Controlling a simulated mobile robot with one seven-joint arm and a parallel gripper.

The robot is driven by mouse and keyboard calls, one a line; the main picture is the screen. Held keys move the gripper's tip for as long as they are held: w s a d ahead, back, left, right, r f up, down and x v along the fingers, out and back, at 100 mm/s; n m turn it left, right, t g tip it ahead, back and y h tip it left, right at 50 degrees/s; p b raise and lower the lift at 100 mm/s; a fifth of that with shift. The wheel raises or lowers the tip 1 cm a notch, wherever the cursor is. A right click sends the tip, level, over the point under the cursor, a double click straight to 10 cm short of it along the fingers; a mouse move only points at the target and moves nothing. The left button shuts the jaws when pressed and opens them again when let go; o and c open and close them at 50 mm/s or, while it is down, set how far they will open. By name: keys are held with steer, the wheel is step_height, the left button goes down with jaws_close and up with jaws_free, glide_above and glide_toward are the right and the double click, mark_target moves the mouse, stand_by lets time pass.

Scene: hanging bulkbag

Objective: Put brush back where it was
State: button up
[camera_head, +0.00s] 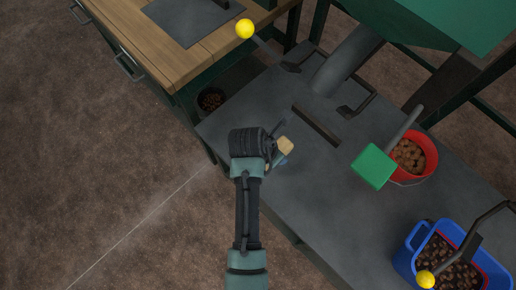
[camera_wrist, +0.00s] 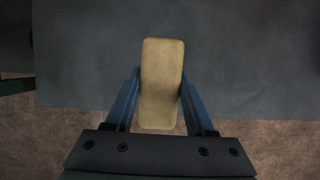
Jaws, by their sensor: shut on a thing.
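The brush (camera_wrist: 161,60) shows in the wrist view as a tan, rounded block standing between the two blue fingers. My gripper (camera_wrist: 161,82) is shut on it. In the head view the brush (camera_head: 286,145) is a small tan piece at the tip of my gripper (camera_head: 279,152), above the left part of the grey metal table (camera_head: 330,170). I cannot tell how high it is held, and its bristles are not clear. In the wrist view the table edge runs below the brush.
A red bucket (camera_head: 428,155) and a blue bin (camera_head: 405,262), both with brown contents, stand at the right. A green block (camera_head: 374,167) on a grey lever and a dark bar (camera_head: 316,127) are near the middle. A wooden bench (camera_head: 165,62) with a dark mat (camera_head: 185,22) is upper left.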

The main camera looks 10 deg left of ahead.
steer(key=shift+a+f, duration=0.1)
steer(key=shift+f, duration=0.15)
step_height(320, 180, down, 9)
steer(key=shift+f+b, duration=0.15)
steer(key=shift+b, duration=1.05)
steer(key=shift+f, duration=0.2)
steer(key=o, duration=1.3)
steer(key=shift+r, duration=0.15)
steer(key=p+v, duration=0.3)
steer(key=v, duration=0.9)
